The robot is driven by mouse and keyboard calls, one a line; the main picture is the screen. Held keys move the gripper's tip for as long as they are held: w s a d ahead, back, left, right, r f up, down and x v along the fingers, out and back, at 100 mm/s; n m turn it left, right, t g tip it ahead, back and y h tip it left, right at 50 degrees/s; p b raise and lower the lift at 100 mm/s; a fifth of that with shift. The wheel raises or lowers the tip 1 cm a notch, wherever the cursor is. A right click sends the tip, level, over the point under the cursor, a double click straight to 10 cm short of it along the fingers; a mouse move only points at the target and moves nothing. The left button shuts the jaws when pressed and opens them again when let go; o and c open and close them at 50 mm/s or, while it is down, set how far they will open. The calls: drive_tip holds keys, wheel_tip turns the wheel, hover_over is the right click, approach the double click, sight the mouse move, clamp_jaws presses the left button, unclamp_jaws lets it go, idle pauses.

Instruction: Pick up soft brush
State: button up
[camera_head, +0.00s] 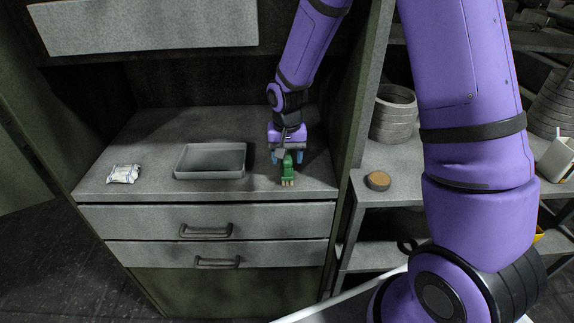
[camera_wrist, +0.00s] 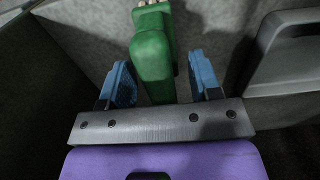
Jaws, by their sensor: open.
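The soft brush is most likely the green-handled item (camera_head: 288,168) on the grey counter, with pale bristle-like tips toward the front edge. In the wrist view the green item (camera_wrist: 152,55) shows between and a little beyond my blue fingertips, its pale tips at the top edge of the picture. My gripper (camera_head: 287,157) is directly over it, pointing down. In the wrist view my gripper (camera_wrist: 164,82) is open, with a finger on each side of the green handle. Gaps show on both sides; I cannot tell how far the fingertips are above the counter.
A shallow grey tray (camera_head: 210,175) lies left of the brush. A white wrapped packet (camera_head: 124,174) lies farther left. Two drawers with handles are below the counter (camera_head: 160,188). Right of the upright panel, a shelf holds stacked grey rings (camera_head: 393,115) and a small brown-topped disc (camera_head: 378,181).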

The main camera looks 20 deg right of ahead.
drive_tip(key=shift+f, duration=0.5)
clamp_jaws()
drive_tip(key=shift+r, duration=0.2)
